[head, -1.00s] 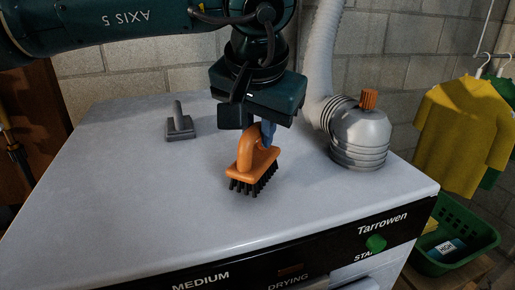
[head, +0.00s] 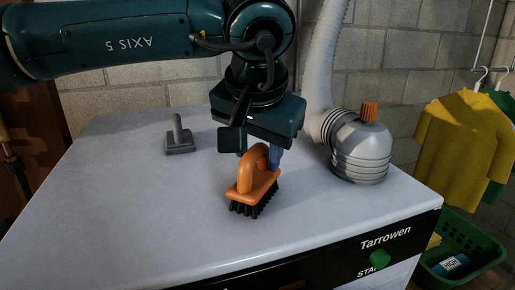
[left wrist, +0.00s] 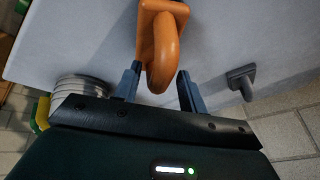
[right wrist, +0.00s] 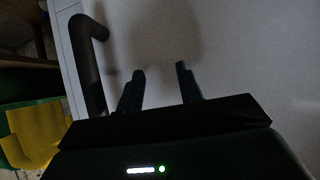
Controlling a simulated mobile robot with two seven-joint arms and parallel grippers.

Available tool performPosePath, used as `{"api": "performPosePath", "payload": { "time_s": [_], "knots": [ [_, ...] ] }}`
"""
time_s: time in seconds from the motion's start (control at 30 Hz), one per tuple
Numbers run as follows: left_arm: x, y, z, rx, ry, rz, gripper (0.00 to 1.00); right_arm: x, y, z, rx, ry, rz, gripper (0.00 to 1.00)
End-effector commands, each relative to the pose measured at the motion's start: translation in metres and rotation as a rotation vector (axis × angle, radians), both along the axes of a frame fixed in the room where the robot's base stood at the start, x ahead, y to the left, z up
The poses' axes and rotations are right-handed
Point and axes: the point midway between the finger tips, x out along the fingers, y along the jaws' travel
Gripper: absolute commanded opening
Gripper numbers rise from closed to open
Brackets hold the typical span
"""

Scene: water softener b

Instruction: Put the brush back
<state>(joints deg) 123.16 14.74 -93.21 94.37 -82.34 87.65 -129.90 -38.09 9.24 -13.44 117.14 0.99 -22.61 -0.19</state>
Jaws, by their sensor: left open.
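The orange brush (head: 253,190) with black bristles sits upright on the machine's pale top (head: 120,215), bristles down. My left gripper (head: 259,158) points down over it. Its two fingers are apart, one on each side of the looped orange handle. The left wrist view shows the handle (left wrist: 161,60) between the open fingers, with a gap visible on each side. My right gripper (right wrist: 160,72) shows only in its own wrist view, open and empty, facing a plain grey surface.
A small grey block with an upright peg (head: 178,138) stands at the back left. A grey ribbed canister (head: 362,152) with an orange cap and a hose stands to the right.

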Motion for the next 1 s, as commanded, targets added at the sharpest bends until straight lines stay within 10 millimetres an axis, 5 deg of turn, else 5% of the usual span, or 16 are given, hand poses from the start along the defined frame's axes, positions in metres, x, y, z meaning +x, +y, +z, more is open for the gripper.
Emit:
{"api": "performPosePath", "payload": {
  "time_s": [0.27, 0.5, 1.0],
  "knots": [
    [-0.017, 0.000, 0.045, -0.001, -0.001, -0.002, 0.41, 0.001, -0.008, 0.023, -0.010, 0.020, -0.025, 0.36],
    [-0.038, 0.001, 0.087, 0.000, -0.002, -0.001, 0.41, -0.008, -0.011, 0.015, -0.030, 0.074, -0.031, 0.36],
    [-0.051, 0.001, 0.110, 0.001, 0.000, 0.001, 0.41, -0.008, -0.012, 0.011, -0.036, 0.071, -0.024, 0.36]
  ]
}}
